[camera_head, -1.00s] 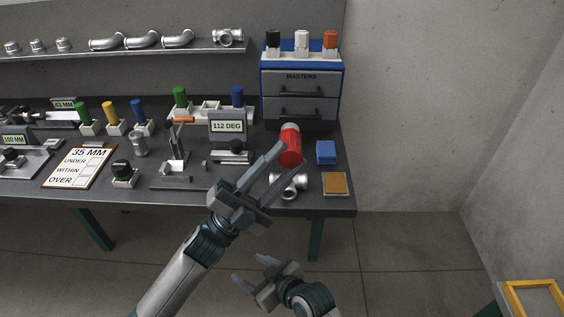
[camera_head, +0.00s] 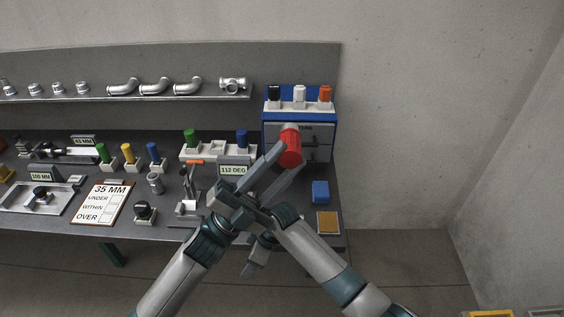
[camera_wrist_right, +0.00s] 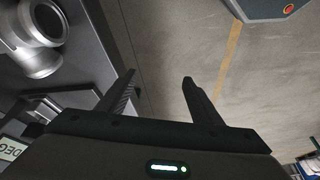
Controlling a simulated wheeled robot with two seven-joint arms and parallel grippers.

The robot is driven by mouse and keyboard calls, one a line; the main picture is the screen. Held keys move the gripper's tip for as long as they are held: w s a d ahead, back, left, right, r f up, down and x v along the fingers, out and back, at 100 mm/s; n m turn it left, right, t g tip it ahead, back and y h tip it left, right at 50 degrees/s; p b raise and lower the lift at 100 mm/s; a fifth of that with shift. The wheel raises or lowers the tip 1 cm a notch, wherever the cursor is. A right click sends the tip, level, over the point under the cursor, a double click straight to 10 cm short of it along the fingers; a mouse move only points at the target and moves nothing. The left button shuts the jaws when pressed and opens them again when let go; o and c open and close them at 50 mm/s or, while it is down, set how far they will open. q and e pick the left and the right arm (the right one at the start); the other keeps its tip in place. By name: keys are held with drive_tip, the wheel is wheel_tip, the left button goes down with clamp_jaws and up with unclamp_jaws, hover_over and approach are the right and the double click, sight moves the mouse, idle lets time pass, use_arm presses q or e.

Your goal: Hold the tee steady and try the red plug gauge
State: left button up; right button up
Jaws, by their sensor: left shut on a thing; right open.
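The red plug gauge (camera_head: 290,150) is a red cylinder with a pale end. My left gripper (camera_head: 287,160) is shut on it and holds it up in front of the blue cabinet. The silver tee is hidden behind my grippers in the head view. A silver pipe fitting, apparently the tee (camera_wrist_right: 38,40), shows at the upper left of the right wrist view, cut off by the frame edge. My right gripper (camera_wrist_right: 158,78) is open and empty, its fingers apart from the fitting. In the head view it is partly covered by the left arm.
The bench (camera_head: 155,229) carries gauges, a 35 MM card (camera_head: 101,203), a blue block (camera_head: 320,192) and a tan-topped pad (camera_head: 328,223) near its right end. A blue cabinet (camera_head: 324,120) stands behind. Open floor lies to the right.

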use_arm(q)
wheel_tip(320, 180, up, 3)
drive_tip(key=shift+p, duration=0.85)
drive_tip(key=shift+r+p, duration=0.3)
use_arm(e)
drive_tip(key=w+d+r+n+h, duration=0.3)
drive_tip(key=w+d+r+h, duration=0.1)
drive_tip(key=w+r, duration=0.9)
drive_tip(key=shift+w+d+r+g, duration=0.25)
drive_tip(key=shift+w+d+g, duration=0.05)
drive_tip(key=shift+w+d, duration=0.45)
use_arm(q)
drive_tip(key=shift+f, duration=0.1)
use_arm(e)
drive_tip(key=shift+f, duration=0.1)
wheel_tip(320, 180, down, 12)
drive_tip(key=b, duration=1)
use_arm(q)
wheel_tip(320, 180, down, 10)
use_arm(e)
drive_tip(key=shift+c, duration=0.6)
clamp_jaws()
